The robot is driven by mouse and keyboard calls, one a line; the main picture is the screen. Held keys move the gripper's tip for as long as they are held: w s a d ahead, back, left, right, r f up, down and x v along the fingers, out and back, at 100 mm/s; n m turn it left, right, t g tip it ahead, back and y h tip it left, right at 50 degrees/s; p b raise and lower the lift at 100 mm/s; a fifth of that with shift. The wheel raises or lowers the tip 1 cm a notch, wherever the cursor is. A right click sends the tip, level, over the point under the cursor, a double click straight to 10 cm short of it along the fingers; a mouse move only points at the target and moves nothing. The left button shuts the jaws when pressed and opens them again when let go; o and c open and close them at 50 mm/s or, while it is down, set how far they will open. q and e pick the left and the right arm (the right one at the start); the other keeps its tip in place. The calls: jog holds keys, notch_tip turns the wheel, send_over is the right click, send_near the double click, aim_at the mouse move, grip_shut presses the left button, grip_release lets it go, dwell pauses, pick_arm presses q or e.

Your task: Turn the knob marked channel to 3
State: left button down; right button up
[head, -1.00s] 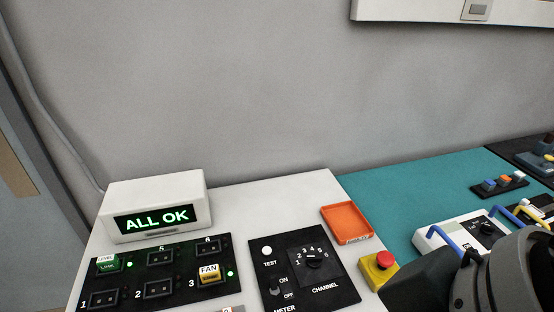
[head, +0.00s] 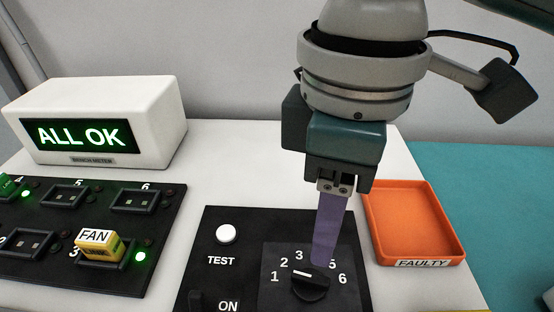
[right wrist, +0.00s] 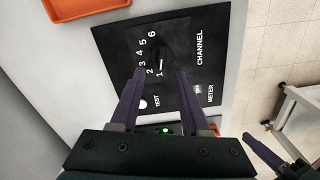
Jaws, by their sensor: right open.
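The channel knob (head: 311,284) is a black dial on the dark meter panel (head: 240,220). Its white pointer line points left, near the 1. In the right wrist view the knob (right wrist: 172,55) shows beyond the fingers, its white mark beside the 1. My right gripper (head: 322,262) is above the panel, pointing down at the knob, with its purple fingertips just behind it in the head view. In the right wrist view its fingers (right wrist: 160,76) are apart with nothing between them. Contact with the knob cannot be made out. A purple finger-like part, probably of my left gripper (right wrist: 265,152), shows at lower right.
An orange tray labelled FAULTY (head: 420,250) stands right of the panel. A white TEST button (head: 226,234) is on the panel's left. A white bench meter (head: 150,110) reads ALL OK. A socket board with a yellow FAN block (head: 99,245) lies left.

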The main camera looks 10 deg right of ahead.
aim_at(315, 277)
notch_tip(315, 277, down, 9)
jog(key=shift+s+a+r+b, duration=0.1)
jog(key=shift+s+a+b, duration=0.05)
jog(key=shift+b, duration=0.65)
jog(key=c, duration=0.4)
grip_shut()
